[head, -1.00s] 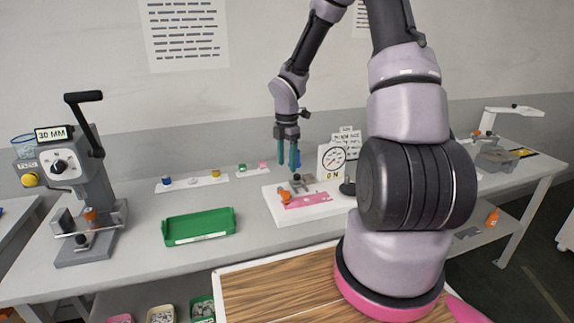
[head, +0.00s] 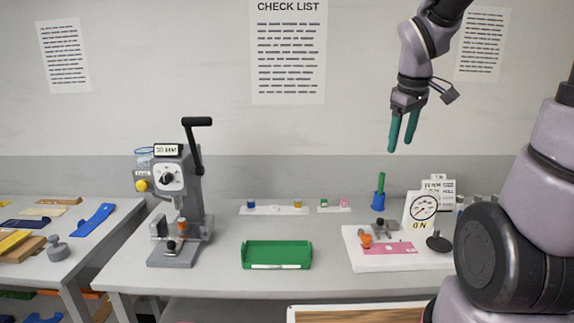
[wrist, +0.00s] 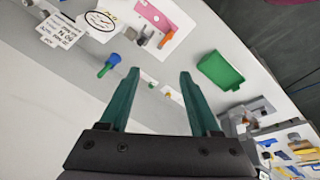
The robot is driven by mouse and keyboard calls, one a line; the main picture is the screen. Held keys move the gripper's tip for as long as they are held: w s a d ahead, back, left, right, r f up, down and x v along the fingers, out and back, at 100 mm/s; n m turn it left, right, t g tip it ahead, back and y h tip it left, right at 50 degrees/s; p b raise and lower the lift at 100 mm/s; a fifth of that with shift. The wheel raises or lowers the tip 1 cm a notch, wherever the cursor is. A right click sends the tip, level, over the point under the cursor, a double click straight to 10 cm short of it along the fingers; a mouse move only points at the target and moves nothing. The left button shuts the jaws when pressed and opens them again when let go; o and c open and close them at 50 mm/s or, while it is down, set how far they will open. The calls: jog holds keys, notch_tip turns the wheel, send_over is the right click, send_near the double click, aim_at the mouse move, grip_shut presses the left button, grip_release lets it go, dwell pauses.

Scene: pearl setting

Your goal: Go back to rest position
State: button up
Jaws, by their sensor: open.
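My gripper (head: 404,130) is open and empty. In the head view it hangs in the air above the back right of the bench, its two green fingers pointing down and apart. In the wrist view my gripper (wrist: 160,85) shows both fingers spread with nothing between their tips. The blue holder with a green handle (head: 379,194) stands upright on the bench below it. It also shows left of the fingers in the wrist view (wrist: 109,66).
A white board with a pink plate (head: 390,248) and a dial gauge (head: 423,209) stand at the right of the bench. A green tray (head: 277,254) lies mid-bench. A grey lever press (head: 178,190) stands at left. Small coloured pieces on white strips (head: 273,210) lie behind the tray.

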jog(key=s+a+r+m+t+y, duration=0.2)
jog(key=s+r+m+t, duration=0.1)
jog(key=s+r+m, duration=0.6)
jog(key=s+m, duration=0.1)
jog(key=s, duration=0.2)
jog(key=shift+a+t+y, duration=0.3)
jog(key=shift+a, duration=0.05)
